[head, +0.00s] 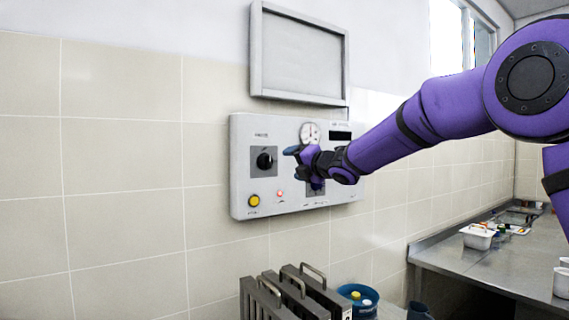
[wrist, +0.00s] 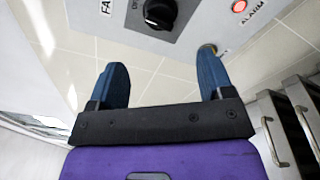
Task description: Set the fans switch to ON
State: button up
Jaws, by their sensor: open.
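The fans switch is a black round knob (head: 265,160) on a dark square plate at the left of the grey control panel (head: 240,185). The knob also shows at the top edge of the wrist view (wrist: 160,12), partly cut off, beside a label of which "FA" is readable. Its exact setting is too small to tell. My gripper (head: 294,162) is in front of the panel, just right of the knob in the head view, with its fingers pointing left. In the wrist view its blue fingers (wrist: 162,60) are apart and empty, and the knob lies beyond the fingertips.
Below the knob are a yellow button (head: 254,201) and a lit red alarm light (head: 280,196). A gauge (head: 309,133) and dark display (head: 340,131) sit at the upper right. My gripper partly hides another dark plate. Metal racks (head: 290,295) and a counter (head: 480,262) stand below.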

aim_at(271, 162)
jog(key=shift+n+y, duration=0.3)
jog(key=shift+n, duration=0.1)
jog(key=x, duration=1.1)
jog(key=shift+w+a+f, duration=0.15)
jog(key=shift+w+a, duration=0.1)
jog(key=shift+w, duration=0.05)
jog(key=c, duration=0.9)
